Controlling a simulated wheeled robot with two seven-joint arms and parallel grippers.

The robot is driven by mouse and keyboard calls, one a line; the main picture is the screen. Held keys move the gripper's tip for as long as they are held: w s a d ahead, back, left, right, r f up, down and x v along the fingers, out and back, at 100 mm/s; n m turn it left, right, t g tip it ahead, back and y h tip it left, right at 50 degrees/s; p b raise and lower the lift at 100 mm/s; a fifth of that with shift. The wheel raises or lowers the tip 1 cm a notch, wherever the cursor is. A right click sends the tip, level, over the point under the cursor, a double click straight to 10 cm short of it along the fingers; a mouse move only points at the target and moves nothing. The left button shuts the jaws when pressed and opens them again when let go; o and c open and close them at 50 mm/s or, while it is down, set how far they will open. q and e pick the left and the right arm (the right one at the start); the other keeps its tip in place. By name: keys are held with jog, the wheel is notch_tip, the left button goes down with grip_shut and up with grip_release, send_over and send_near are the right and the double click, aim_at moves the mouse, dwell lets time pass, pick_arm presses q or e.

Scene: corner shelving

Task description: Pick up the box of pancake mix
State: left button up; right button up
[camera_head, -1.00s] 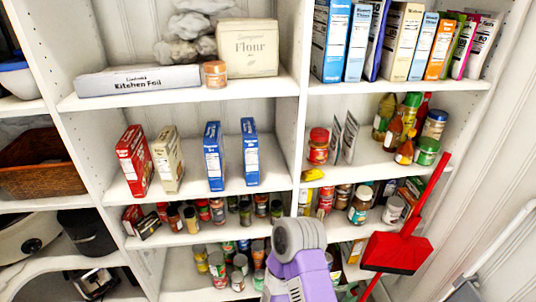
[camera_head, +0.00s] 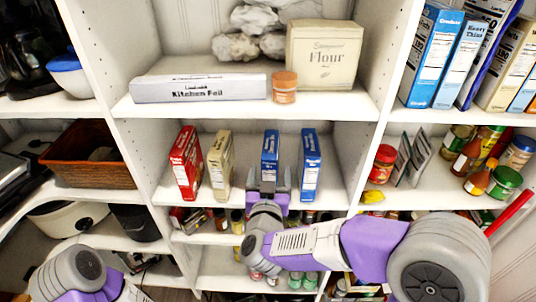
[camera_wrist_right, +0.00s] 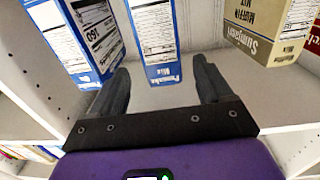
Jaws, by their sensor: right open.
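The pancake mix box (camera_head: 270,152) is a narrow blue and white box standing on the middle shelf, left of a similar blue box (camera_head: 311,160). In the right wrist view the pancake mix box (camera_wrist_right: 155,40) shows between the fingers, its lettered end towards me. My right gripper (camera_head: 269,180) is open and empty in front of it, one finger to each side. I cannot tell how far the fingertips reach along its sides. My left arm shows at the lower left, its gripper out of view.
A beige muffin mix box (camera_head: 219,163) and a red box (camera_head: 186,163) stand to the left on the same shelf (camera_head: 345,197). The other blue box (camera_wrist_right: 85,40) is close beside the left finger in the wrist view. The shelf above holds kitchen foil (camera_head: 200,89) and flour (camera_head: 325,55).

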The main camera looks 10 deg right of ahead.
aim_at(271, 152)
jog(key=x, duration=0.2)
jog(key=shift+w+r, duration=0.1)
jog(key=shift+w, duration=0.3)
jog(key=shift+w+d+r, duration=0.2)
jog(key=shift+w+d, duration=0.15)
jog(key=shift+w, duration=0.15)
jog(key=p+x, duration=0.1)
jog(key=x, duration=0.3)
jog(key=shift+w+a+f, duration=0.1)
jog(key=shift+w+a, duration=0.05)
grip_shut()
